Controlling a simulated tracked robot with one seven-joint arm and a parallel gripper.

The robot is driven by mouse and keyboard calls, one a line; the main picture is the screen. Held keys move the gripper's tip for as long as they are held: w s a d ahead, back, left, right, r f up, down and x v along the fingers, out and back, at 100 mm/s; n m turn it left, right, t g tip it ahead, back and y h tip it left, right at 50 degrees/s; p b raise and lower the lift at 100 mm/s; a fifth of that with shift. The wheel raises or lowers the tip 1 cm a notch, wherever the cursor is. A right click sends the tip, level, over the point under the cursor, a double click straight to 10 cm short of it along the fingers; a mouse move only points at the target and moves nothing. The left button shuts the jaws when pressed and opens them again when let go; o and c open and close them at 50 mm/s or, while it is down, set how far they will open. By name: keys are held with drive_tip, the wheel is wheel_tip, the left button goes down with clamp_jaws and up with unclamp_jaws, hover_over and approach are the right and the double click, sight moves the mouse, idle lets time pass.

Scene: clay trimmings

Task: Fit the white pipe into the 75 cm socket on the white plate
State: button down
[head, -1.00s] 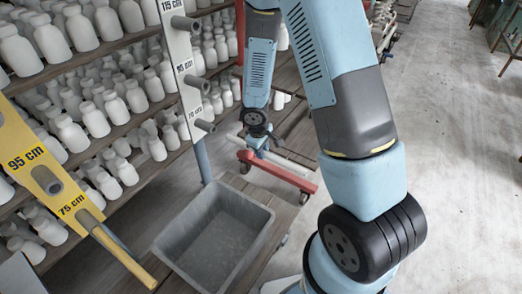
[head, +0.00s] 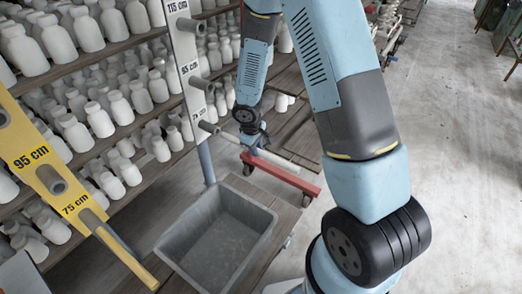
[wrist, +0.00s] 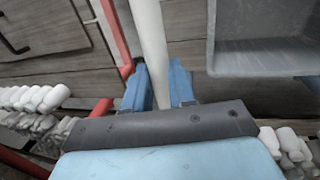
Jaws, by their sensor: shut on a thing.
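The white plate (head: 184,50) stands upright beside the shelves, with grey sockets marked 115, 95 and 75 cm. Its 75 cm socket (head: 208,128) is the lowest one in view. My gripper (head: 257,148) is shut on the white pipe (head: 284,160), which slants down to the right in the head view. The pipe's left end is close to the 75 cm socket; I cannot tell whether they touch. In the wrist view, the pipe (wrist: 149,35) runs up from between the blue fingers of my gripper (wrist: 158,90).
A yellow plate (head: 25,135) at the left has a yellow pipe (head: 118,248) in its 75 cm socket. A grey tub (head: 262,222) stands below the white plate. A red wheeled frame (head: 285,176) is under the pipe.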

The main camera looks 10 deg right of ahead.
sight(231, 137)
drive_tip(key=shift+w+a, duration=0.55)
drive_tip(key=shift+a+r, duration=0.1)
idle(1.4)
drive_tip(key=shift+w+a, duration=3.5)
drive_tip(key=shift+w, duration=0.05)
idle(1.7)
drive_tip(key=c, duration=0.9)
unclamp_jaws()
drive_tip(key=shift+o, duration=0.2)
